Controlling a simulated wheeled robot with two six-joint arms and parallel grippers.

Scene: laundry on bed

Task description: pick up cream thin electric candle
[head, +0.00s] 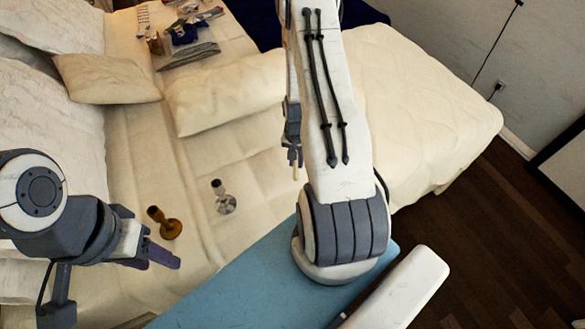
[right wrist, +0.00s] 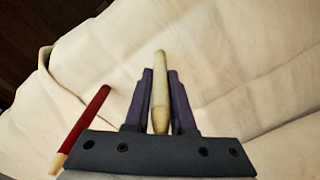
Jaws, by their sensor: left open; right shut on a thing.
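The cream thin electric candle (right wrist: 161,75) stands out between the two fingers of my right gripper (right wrist: 160,100) in the right wrist view. The fingers are shut on it. In the head view my right gripper (head: 294,150) hangs over the bed beside my forearm, and only a small pale end of the candle (head: 296,172) shows below it. My left gripper (head: 163,257) is open and empty at the lower left, in front of the amber candle holder.
A red candle (right wrist: 85,126) lies left of my right gripper in the wrist view. Pillows (head: 228,92) and small items (head: 188,55) lie farther back. A blue board (head: 250,285) is in front.

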